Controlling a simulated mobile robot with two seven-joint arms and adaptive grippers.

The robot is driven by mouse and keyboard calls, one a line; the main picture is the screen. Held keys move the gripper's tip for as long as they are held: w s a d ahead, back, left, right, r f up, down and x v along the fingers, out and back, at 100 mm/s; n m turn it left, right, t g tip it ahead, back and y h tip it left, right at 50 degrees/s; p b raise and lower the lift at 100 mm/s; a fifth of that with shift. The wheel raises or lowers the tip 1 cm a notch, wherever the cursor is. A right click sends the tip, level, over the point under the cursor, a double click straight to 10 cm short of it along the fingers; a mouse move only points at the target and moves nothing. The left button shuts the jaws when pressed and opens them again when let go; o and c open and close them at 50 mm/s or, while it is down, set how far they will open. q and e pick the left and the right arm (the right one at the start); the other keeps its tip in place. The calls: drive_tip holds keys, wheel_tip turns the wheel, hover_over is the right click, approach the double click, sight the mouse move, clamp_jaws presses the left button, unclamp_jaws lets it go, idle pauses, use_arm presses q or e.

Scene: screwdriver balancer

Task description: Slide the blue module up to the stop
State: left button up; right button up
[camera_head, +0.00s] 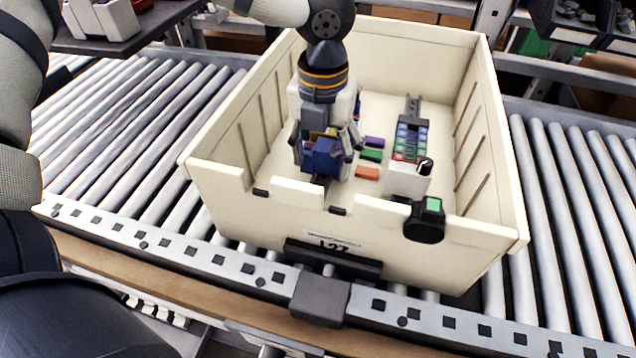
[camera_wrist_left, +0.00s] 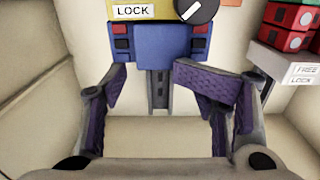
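The blue module (camera_head: 322,160) is inside the cream tote, at the near left of its floor. In the left wrist view the blue module (camera_wrist_left: 155,45) sits on a grey rail (camera_wrist_left: 158,92), below a yellow part with a LOCK label (camera_wrist_left: 133,11) and a black knob (camera_wrist_left: 196,8). My left gripper (camera_head: 325,150) reaches down over it. In the left wrist view its purple-padded fingers are spread apart near the module's lower edge, the right one angled across its lower right corner. Contact cannot be told. The stop cannot be made out. My right gripper is not in view.
The tote (camera_head: 230,182) has high walls and stands on a roller conveyor (camera_head: 130,130). Right of my gripper are purple (camera_head: 374,142), green (camera_head: 372,155) and orange (camera_head: 367,173) blocks, then a second rail of coloured modules (camera_head: 411,138) with a white knobbed block (camera_head: 406,180).

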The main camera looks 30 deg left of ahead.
use_arm(q)
drive_tip(key=shift+r, duration=0.75)
wheel_tip(320, 180, up, 12)
drive_tip(key=shift+s, duration=0.4)
drive_tip(key=shift+d, duration=0.1)
